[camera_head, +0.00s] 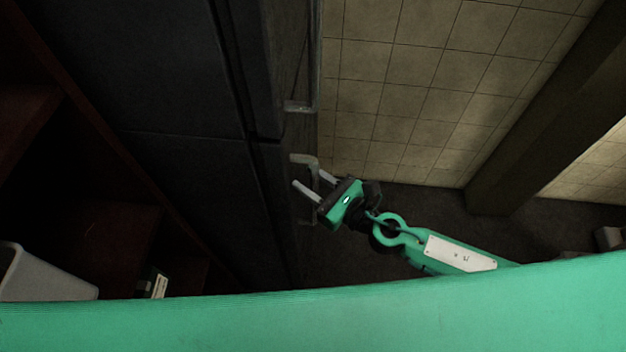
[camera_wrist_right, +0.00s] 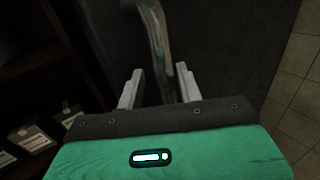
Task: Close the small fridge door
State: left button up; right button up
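A dark fridge (camera_head: 185,75) fills the left middle of the head view, its two stacked doors seen almost edge-on. The lower door (camera_head: 270,190) has a pale metal handle (camera_head: 310,163). My right gripper (camera_head: 309,180) is at this handle, its two fingers apart. In the wrist view the handle (camera_wrist_right: 159,38) stands just beyond and between the open fingers of my right gripper (camera_wrist_right: 157,80). I cannot tell whether the fingers touch it. How far the lower door stands from the fridge body is too dark to tell. My left gripper is not in view.
An upper handle (camera_head: 299,106) juts out above the lower one. Reddish-brown shelving (camera_head: 105,225) is on the left, with a white container (camera_head: 45,275) and a small box (camera_head: 153,284).

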jog(key=shift+f, duration=0.1)
jog(key=shift+s+d+f+b, duration=0.2)
jog(key=shift+s+d+b, duration=0.05)
jog(key=shift+d+b, duration=0.1)
jog(key=b+v, duration=0.8)
jog(key=v, duration=0.5)
jog(key=shift+r+b, duration=0.25)
jog(key=shift+b, duration=0.05)
